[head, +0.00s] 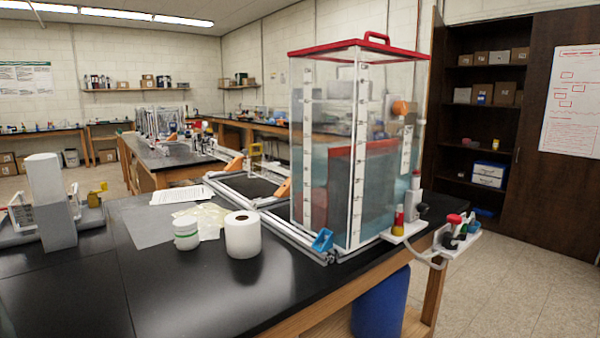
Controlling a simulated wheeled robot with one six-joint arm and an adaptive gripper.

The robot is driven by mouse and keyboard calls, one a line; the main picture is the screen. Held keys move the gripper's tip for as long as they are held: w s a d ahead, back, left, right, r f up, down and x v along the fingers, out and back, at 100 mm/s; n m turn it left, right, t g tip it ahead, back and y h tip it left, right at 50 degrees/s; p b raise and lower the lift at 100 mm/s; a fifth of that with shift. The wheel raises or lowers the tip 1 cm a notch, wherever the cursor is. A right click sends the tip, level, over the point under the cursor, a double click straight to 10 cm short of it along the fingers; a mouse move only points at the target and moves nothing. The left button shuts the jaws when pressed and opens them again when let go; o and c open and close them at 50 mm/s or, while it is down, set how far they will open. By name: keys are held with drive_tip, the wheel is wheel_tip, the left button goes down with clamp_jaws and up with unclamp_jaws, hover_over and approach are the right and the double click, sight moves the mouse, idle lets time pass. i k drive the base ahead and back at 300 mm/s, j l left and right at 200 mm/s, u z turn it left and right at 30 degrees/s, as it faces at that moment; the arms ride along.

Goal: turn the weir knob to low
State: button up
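A tall clear tank (322,150) with a red lid and handle stands on the black bench, right of centre. It holds bluish water and a grey inner box with a red top edge (375,147). An orange round knob (401,107) shows at the tank's upper right side, by a white marked strip (406,150). Red, black and yellow fittings (400,222) sit at its lower right corner, with more on a white bracket (455,236) beyond. No label tells which is the weir knob, and its setting is too small to read. My gripper is not in view.
A white paper roll (242,235), a white jar (186,233) and papers (182,195) lie left of the tank. A grey-white device (48,200) stands at far left. A blue barrel (380,303) is under the bench. Floor at the right (535,275) is clear.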

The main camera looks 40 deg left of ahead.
sight(399, 108)
drive_tip(key=u, duration=1.15)
